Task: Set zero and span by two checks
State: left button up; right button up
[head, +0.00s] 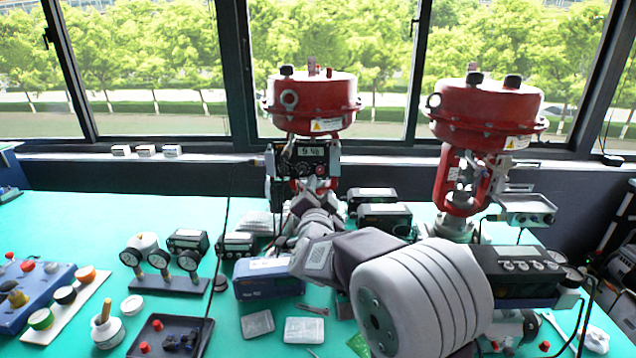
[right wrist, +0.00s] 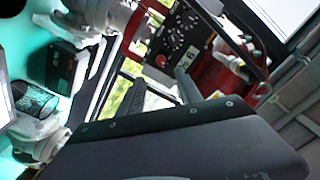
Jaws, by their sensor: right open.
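The positioner (head: 318,153) is a dark box with a small display and knobs, mounted under the red actuator (head: 312,92) of the middle valve. Its display seems to read about 9.48. My right gripper (head: 303,196) is just below and in front of the positioner in the head view, with its fingers hard to make out there. In the right wrist view the two grey fingers of this gripper (right wrist: 163,88) are apart and empty, pointing toward the positioner's panel (right wrist: 184,35). I cannot tell whether a fingertip touches the panel. My left gripper is out of view.
A second red valve (head: 487,108) stands to the right. A black instrument with buttons (head: 512,258) sits below it. A blue box (head: 268,284), a gauge stand (head: 168,283) and a blue control panel (head: 38,290) occupy the green bench. Its back left is clear.

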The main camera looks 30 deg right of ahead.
aim_at(320, 171)
jog(key=x, duration=0.9)
jog(key=shift+w+a, duration=0.2)
jog(key=shift+w, duration=0.1)
grip_shut()
